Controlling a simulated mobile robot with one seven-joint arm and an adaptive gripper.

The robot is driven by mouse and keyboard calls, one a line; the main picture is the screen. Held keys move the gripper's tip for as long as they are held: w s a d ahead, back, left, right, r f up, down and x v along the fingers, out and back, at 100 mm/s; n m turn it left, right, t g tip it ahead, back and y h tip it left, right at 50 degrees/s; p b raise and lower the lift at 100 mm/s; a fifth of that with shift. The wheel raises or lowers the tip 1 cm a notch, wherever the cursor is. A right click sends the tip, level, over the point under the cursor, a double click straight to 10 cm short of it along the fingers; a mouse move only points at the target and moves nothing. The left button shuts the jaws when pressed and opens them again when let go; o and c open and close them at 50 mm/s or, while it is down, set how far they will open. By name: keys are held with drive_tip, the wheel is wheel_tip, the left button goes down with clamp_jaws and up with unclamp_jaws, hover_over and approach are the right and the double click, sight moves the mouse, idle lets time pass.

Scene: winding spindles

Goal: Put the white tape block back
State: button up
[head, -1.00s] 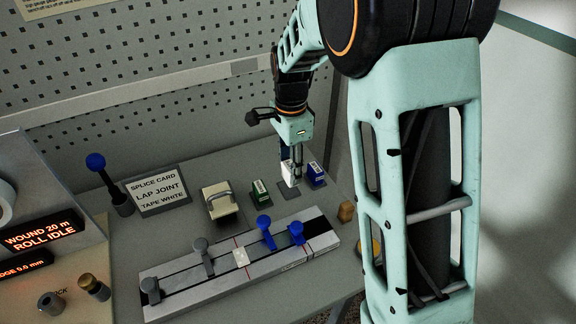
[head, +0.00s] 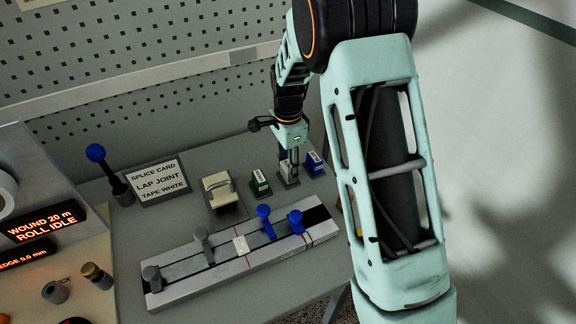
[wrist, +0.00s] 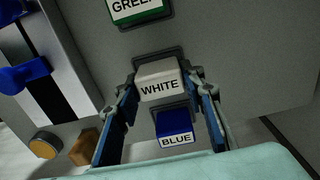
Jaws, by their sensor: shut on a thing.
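The white tape block (wrist: 160,86), labelled WHITE, is between the two fingers of my gripper (wrist: 163,78) in the wrist view. My gripper is shut on it. In the head view the white block (head: 285,169) is partly hidden by my gripper (head: 290,166). It is upright at a grey pad (head: 291,184) on the bench; whether it touches the pad is hard to tell. The green tape block (head: 260,183) stands to its left and the blue tape block (head: 315,162) to its right. In the wrist view they are above and below it.
A splice fixture (head: 180,285) with grey and blue levers lies in front of the blocks. A cream clamp-like device (head: 219,192) stands left of the green block. A splice card (head: 158,181) reads LAP JOINT, TAPE WHITE. A pegboard wall (head: 130,80) is behind.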

drive_tip(key=shift+f, duration=0.2)
drive_tip(key=o, duration=1.2)
drive_tip(key=shift+c, duration=0.2)
drive_tip(key=shift+r, duration=0.15)
wheel_tip(320, 180, up, 12)
drive_tip(key=shift+r, duration=0.15)
